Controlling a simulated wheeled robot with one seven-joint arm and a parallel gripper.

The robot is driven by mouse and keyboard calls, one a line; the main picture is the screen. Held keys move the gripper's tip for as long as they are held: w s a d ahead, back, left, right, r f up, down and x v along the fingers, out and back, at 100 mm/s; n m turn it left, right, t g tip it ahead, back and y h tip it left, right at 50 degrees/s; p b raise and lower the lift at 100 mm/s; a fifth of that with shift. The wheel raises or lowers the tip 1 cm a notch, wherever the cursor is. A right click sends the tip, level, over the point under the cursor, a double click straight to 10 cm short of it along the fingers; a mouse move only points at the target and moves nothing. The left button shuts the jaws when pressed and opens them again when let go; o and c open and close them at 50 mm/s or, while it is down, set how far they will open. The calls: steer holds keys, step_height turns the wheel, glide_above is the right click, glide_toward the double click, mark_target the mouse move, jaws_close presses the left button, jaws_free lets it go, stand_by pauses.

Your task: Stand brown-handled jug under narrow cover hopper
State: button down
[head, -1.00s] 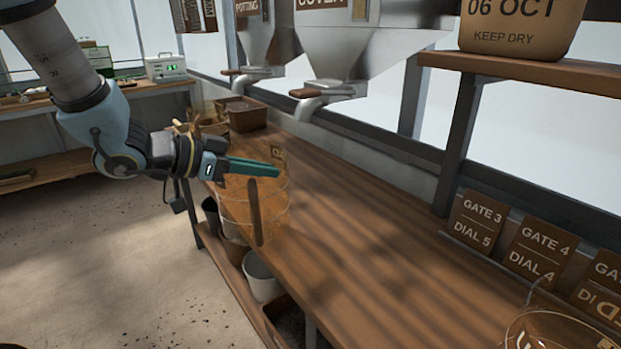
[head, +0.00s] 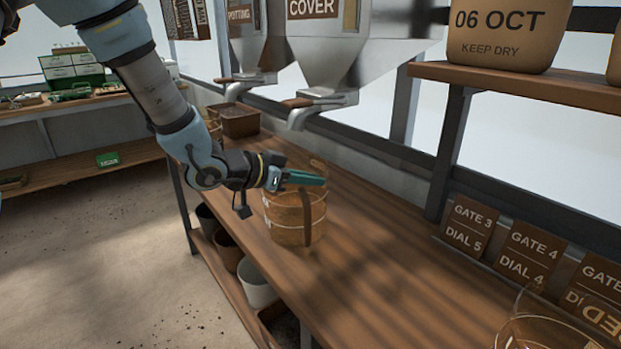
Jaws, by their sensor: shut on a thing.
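The see-through amber jug (head: 277,222) with a brown handle (head: 306,222) is upright over the bench, near its front edge. My gripper (head: 308,179) is shut on the jug's handle near the top, its teal fingers pointing right. I cannot tell whether the jug's base touches the bench. The grey hopper labelled COVER (head: 340,48) hangs behind and above the jug. Its spout (head: 303,116) points down and has a brown lever (head: 297,102). The jug stands in front of this spout, nearer to me, as far as this view shows.
A hopper labelled POTTING (head: 250,50) is to the left. A brown box (head: 235,121) sits at the bench's far end. Another clear vessel (head: 510,338) stands at lower right, near the gate cards (head: 468,222). A shelf (head: 520,85) carries sacks. The bench (head: 390,265) is clear between.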

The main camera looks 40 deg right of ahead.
steer(key=shift+f, duration=0.1)
steer(key=c, duration=0.9)
jaws_free()
